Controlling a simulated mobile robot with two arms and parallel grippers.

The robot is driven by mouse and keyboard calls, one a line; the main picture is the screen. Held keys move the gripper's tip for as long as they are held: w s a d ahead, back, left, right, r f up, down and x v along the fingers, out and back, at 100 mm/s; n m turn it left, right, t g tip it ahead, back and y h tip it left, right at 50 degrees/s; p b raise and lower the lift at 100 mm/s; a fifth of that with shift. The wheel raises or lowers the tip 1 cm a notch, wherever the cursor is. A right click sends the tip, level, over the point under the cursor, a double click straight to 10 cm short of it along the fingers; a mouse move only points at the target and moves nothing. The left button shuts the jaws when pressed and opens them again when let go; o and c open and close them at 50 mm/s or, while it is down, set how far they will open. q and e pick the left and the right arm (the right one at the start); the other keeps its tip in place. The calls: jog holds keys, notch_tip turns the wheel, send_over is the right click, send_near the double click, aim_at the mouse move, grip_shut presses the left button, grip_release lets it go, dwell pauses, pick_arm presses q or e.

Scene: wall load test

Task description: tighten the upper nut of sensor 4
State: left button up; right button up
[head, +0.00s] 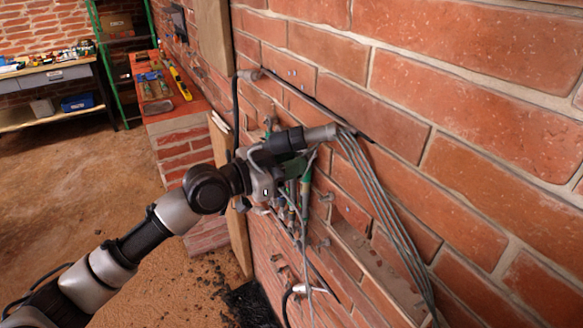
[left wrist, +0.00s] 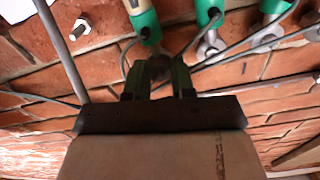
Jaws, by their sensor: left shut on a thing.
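A row of green sensors (head: 305,186) hangs on the brick wall, partly hidden behind my left gripper (head: 283,172). In the left wrist view, several green-bodied sensors show along the top, one (left wrist: 144,22) straight ahead of the fingers. My left gripper (left wrist: 158,80) is shut on a small dark round piece (left wrist: 158,67), seemingly a nut, just below that sensor. The fingers and shadow hide most of it. No number is readable, so I cannot tell which sensor is sensor 4. My right gripper is not in view.
A bundle of grey cables (head: 375,190) runs from a grey conduit end (head: 320,133) down the wall, close to my gripper. A brick ledge with tools (head: 160,85) and a workbench (head: 55,85) stand behind.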

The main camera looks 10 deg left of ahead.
pick_arm(q)
jog(key=shift+m+b, duration=0.9)
jog(key=shift+b, duration=0.05)
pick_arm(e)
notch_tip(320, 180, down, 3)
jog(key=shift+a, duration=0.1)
pick_arm(q)
jog(key=o, duration=0.9)
jog(key=shift+o, duration=0.2)
jog(key=shift+a, duration=0.1)
